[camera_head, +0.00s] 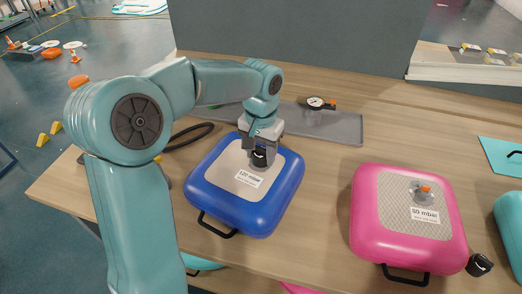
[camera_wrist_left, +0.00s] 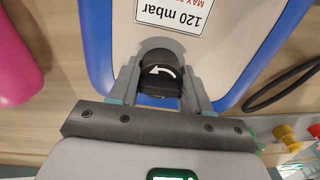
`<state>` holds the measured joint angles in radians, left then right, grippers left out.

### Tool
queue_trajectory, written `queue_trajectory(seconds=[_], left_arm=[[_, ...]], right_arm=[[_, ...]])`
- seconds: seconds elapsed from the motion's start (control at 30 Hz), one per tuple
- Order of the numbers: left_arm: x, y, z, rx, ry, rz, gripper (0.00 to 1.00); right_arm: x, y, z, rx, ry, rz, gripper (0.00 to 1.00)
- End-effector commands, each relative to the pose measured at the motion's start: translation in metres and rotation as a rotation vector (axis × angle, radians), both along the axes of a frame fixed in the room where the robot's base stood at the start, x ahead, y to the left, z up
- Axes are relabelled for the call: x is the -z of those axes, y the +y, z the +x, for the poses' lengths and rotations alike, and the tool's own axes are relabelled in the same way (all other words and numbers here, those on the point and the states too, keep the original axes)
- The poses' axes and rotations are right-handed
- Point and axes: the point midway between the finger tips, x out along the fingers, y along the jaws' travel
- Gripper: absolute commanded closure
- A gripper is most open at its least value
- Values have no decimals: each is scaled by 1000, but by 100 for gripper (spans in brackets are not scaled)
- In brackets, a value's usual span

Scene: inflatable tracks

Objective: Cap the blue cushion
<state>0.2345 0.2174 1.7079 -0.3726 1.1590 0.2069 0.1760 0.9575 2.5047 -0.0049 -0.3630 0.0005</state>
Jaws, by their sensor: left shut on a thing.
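The blue cushion (camera_head: 277,208) lies on the table with a light top panel and a "120 mbar" label. It also shows in the left wrist view (camera_wrist_left: 97,45). My left gripper (camera_head: 259,150) points down over the cushion's top panel, just above the label. In the left wrist view my left gripper (camera_wrist_left: 160,75) is shut on a black cap (camera_wrist_left: 161,84) with a white curved arrow. The cap (camera_head: 259,159) is at the panel; the valve under it is hidden, so I cannot tell whether it is seated. My right gripper is not in view.
A teal cushion (camera_head: 510,218) is at the right edge. Behind, a grey tray (camera_head: 345,130) holds a gauge (camera_head: 316,102). A black hose (camera_head: 192,134) lies left.

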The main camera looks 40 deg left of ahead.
Motion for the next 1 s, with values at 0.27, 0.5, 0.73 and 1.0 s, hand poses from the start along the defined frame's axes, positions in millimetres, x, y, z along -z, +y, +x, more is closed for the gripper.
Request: queue_trajectory(seconds=[0.27, 0.5, 0.73, 1.0], left_arm=[[0, 0, 0, -378, -1, 1, 81], [-1, 0, 0, -434, -1, 1, 81], [0, 0, 0, -726, 0, 1, 81], [-1, 0, 0, -884, 0, 0, 81]], right_arm=[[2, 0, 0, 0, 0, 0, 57], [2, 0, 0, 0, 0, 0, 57], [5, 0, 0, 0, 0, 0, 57], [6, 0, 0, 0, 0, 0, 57]])
